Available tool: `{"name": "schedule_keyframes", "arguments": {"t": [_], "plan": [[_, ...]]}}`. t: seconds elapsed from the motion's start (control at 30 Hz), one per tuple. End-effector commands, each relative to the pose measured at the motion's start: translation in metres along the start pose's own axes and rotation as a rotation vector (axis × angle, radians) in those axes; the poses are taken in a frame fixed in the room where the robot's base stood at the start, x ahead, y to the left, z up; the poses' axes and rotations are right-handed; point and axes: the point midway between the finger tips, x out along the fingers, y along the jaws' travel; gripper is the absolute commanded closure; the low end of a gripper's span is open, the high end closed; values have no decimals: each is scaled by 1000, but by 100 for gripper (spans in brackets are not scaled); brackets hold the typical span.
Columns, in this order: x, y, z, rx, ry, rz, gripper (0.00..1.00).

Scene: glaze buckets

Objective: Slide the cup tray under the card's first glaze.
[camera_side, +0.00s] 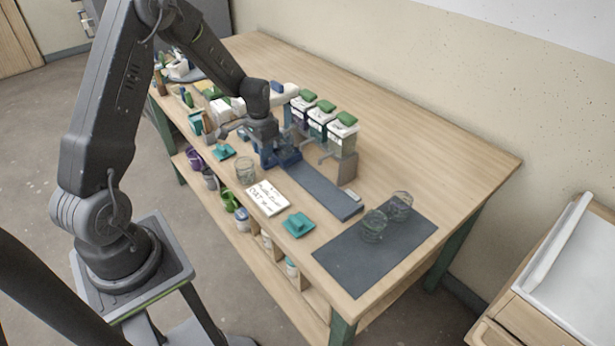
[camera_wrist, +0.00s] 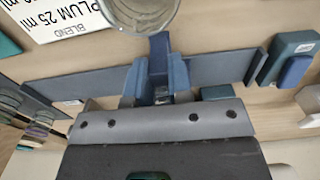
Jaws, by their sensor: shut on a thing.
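The tray sits on the rail, left of the row of buckets. Three glaze buckets with green lids, the left (camera_side: 302,104), middle (camera_side: 321,117) and right (camera_side: 343,133), stand behind the rail. The card (camera_side: 268,198) lies on the table; in the wrist view (camera_wrist: 62,14) it is upside down and reads BLEND, PLUM 25 ml.
A clear glass cup (camera_side: 246,172) stands beside the card. A teal lidded thing (camera_side: 299,224) is at the front edge. A dark mat (camera_side: 350,262) at right holds two glass cups (camera_side: 373,226). The table behind the buckets is clear.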

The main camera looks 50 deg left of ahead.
Motion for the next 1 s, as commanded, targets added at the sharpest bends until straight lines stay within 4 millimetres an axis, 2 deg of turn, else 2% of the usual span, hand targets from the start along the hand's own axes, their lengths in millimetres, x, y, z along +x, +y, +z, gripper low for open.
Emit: {"name": "schedule_keyframes", "arguments": {"t": [0.07,0.1,0.3,0.57,1.0], "plan": [[-2,-1,-2,-1,6,-3,100],[-2,-1,-2,-1,6,-3,77],[-1,0,-1,-1,3,-1,60],[-3,0,0,0,2,-1,60],[-52,0,-1,0,4,-2,60]]}}
